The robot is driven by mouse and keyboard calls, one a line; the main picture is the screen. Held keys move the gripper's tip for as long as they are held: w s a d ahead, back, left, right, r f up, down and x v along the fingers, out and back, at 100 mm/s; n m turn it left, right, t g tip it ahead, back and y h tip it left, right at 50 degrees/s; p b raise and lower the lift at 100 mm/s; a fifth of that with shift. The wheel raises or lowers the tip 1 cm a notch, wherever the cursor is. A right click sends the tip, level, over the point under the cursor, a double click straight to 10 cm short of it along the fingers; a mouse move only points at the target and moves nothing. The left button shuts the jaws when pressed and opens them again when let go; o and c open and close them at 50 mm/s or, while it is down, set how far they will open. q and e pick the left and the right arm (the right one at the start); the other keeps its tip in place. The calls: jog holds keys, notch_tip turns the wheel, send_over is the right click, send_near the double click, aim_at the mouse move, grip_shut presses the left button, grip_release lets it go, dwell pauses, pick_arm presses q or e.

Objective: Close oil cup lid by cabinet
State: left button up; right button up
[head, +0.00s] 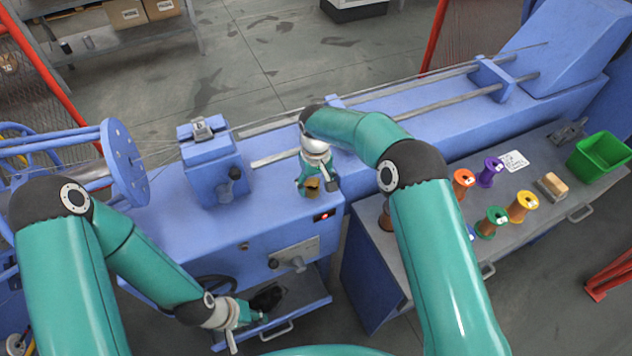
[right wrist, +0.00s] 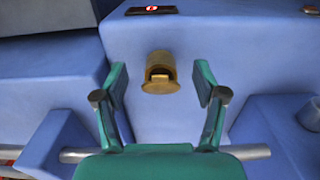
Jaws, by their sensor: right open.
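The brass oil cup (right wrist: 161,84) sits on the blue cabinet's surface in the right wrist view. Its rounded lid (right wrist: 160,58) stands raised at the far side, with a dark opening below it. In the head view the cup (head: 312,187) shows small and partly covered by my right gripper (head: 316,187). My right gripper (right wrist: 158,96) is open and empty; its two fingers are spread to either side of the cup, apart from it. My left gripper (head: 249,331) has its fingers spread, low by the open drawer, far from the cup.
A small panel with a red light (head: 321,217) is beside the cup. The open drawer (head: 290,310) holds something dark. A round plate (head: 125,163) stands at left.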

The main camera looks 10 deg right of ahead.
aim_at(315, 194)
jog(key=shift+f, duration=0.2)
jog(key=c, duration=1.2)
jog(key=f+t+b, duration=0.1)
jog(key=b, duration=0.5)
jog(key=f+t+y+b, duration=0.1)
jog(key=t+b, duration=0.1)
jog(key=b, duration=0.5)
jog(key=s+f+t+b, duration=0.1)
jog(key=t+b, duration=0.1)
jog(key=b, duration=0.5)
jog(key=shift+d+f+y, duration=0.1)
jog(key=shift+y, duration=0.3)
jog(key=shift+t+b, duration=0.4)
jog(key=shift+b, duration=0.45)
jog(key=o, duration=1.2)
jog(key=shift+r, duration=0.2)
